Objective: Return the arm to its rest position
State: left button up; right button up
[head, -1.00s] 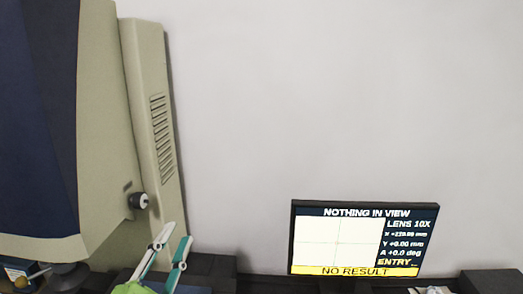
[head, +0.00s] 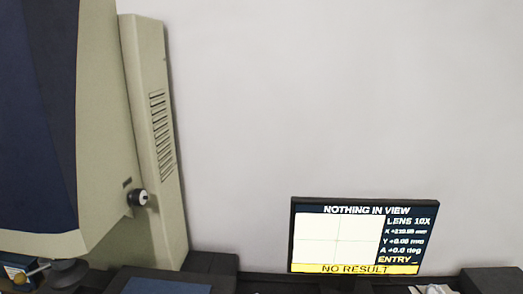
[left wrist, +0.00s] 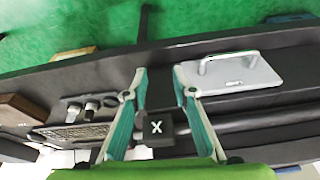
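My left gripper (left wrist: 158,88) shows in the left wrist view with its two teal and white fingers apart and nothing between the tips. Beyond and between the fingers is a black block marked X (left wrist: 158,128). The left gripper is out of the head view now. My right gripper is in neither view.
A large beige and navy machine (head: 105,120) stands at the left in the head view. A monitor (head: 363,237) reads "NOTHING IN VIEW" and "NO RESULT". The left wrist view shows a grey plate with a handle (left wrist: 230,72), a dark bench edge and green floor (left wrist: 80,30).

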pick_arm(q)
jog(key=s+f+g+b, duration=0.1)
jog(key=s+f+b, duration=0.1)
jog(key=f, duration=1.2)
jog(key=s+f+b, duration=0.2)
jog(key=f, duration=1.2)
pick_arm(e)
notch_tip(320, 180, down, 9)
jog(key=b, duration=0.4)
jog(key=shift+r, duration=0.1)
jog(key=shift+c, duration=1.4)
pick_arm(q)
jog(key=s+a+f+g, duration=0.1)
jog(key=s+a+f, duration=0.2)
jog(key=s+f, duration=1.3)
jog(key=shift+a+f+m, duration=0.15)
jog(key=shift+f+m, duration=0.15)
jog(key=shift+f, duration=0.25)
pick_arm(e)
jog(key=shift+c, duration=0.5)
